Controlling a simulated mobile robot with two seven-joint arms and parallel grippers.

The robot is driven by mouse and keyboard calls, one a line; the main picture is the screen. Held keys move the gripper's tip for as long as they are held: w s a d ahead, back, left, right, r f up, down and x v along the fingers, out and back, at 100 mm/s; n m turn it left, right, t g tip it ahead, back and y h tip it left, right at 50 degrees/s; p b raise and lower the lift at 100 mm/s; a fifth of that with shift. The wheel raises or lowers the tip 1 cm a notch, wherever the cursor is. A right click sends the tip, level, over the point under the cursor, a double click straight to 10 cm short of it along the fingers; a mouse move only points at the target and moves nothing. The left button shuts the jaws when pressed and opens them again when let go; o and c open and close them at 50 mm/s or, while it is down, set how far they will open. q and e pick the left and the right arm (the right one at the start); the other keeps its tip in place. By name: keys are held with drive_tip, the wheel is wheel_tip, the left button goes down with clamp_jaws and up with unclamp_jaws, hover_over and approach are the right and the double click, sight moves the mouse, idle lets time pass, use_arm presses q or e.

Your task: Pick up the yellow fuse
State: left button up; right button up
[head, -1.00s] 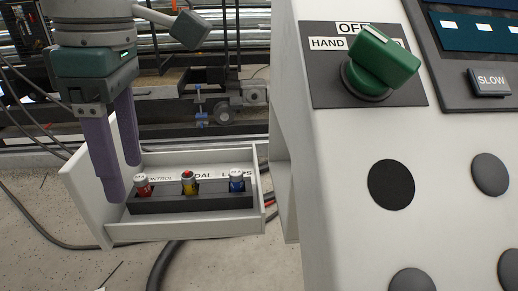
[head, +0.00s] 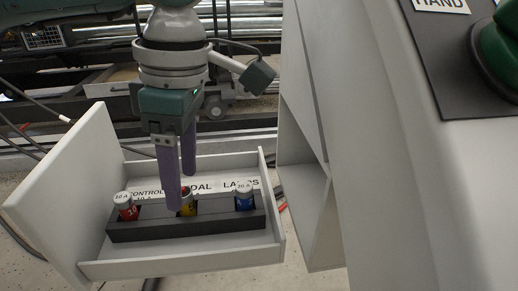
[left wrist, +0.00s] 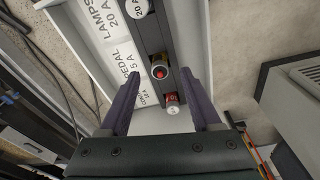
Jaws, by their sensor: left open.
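The yellow fuse (head: 187,209) stands in the middle slot of a dark holder (head: 225,221) inside the open drawer. It is partly hidden behind a finger of my left gripper (head: 181,192). Its red top (left wrist: 160,71) shows in the left wrist view, in line between the two spread fingertips. My left gripper (left wrist: 159,76) is open and points down over the holder. I cannot tell whether the fingertips reach down beside the fuse. My right gripper is not in view.
A red fuse (head: 126,208) stands in the holder's left slot and a blue fuse (head: 244,197) in its right slot. The white drawer (head: 180,266) has raised walls around the holder. The white cabinet (head: 385,200) stands close on the right.

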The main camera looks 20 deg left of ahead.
sight(187, 208)
use_arm(q)
wheel_tip(187, 208, down, 3)
drive_tip(key=shift+s+r, duration=0.1)
drive_tip(key=shift+r, duration=0.1)
drive_tip(key=shift+a+r, duration=0.1)
clamp_jaws()
idle(0.4)
